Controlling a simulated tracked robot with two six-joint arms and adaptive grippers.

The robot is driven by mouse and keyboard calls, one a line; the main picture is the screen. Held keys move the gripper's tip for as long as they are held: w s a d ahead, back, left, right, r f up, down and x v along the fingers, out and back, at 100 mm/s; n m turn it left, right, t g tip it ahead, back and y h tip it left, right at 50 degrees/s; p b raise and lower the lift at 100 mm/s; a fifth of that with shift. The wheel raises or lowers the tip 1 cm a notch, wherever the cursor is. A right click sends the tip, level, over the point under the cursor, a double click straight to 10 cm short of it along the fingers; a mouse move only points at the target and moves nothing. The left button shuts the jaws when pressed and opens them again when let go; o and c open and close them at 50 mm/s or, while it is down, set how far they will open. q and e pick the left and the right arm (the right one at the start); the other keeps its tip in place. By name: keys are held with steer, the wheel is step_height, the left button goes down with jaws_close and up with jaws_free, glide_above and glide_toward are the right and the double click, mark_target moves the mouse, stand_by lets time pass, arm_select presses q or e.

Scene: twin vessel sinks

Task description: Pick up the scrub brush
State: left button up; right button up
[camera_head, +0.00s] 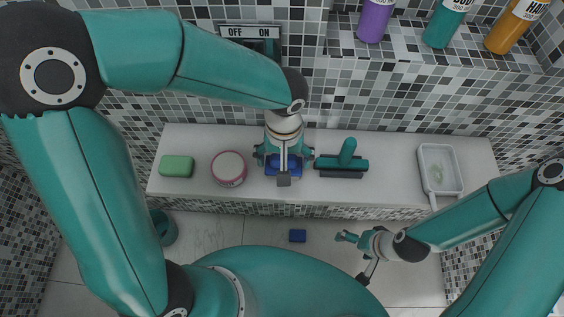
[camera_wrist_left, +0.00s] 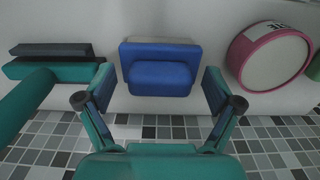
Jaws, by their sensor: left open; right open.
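The scrub brush looks to be the blue block with a raised grip (camera_wrist_left: 160,72) in the left wrist view, with a pale strip along its far side. In the head view this blue block (camera_head: 285,168) is on the white ledge, partly hidden by my left gripper (camera_head: 284,158). That gripper is open, with one finger on each side of the block. In the left wrist view its fingers (camera_wrist_left: 158,90) show a gap on both sides of the block. My right gripper (camera_head: 355,256) is open and empty, low in front of the ledge.
A teal squeegee (camera_head: 345,162) lies just right of the blue block. A round pink-rimmed tub (camera_head: 228,168) and a green bar (camera_head: 176,166) are to the left. A white tray (camera_head: 440,168) is at the right. Bottles (camera_head: 376,20) stand on the tiled upper shelf.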

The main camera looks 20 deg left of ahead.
arm_select(q)
steer(key=c, duration=1.3)
steer(key=shift+r, duration=0.1)
step_height(320, 180, up, 10)
steer(key=shift+f, duration=0.1)
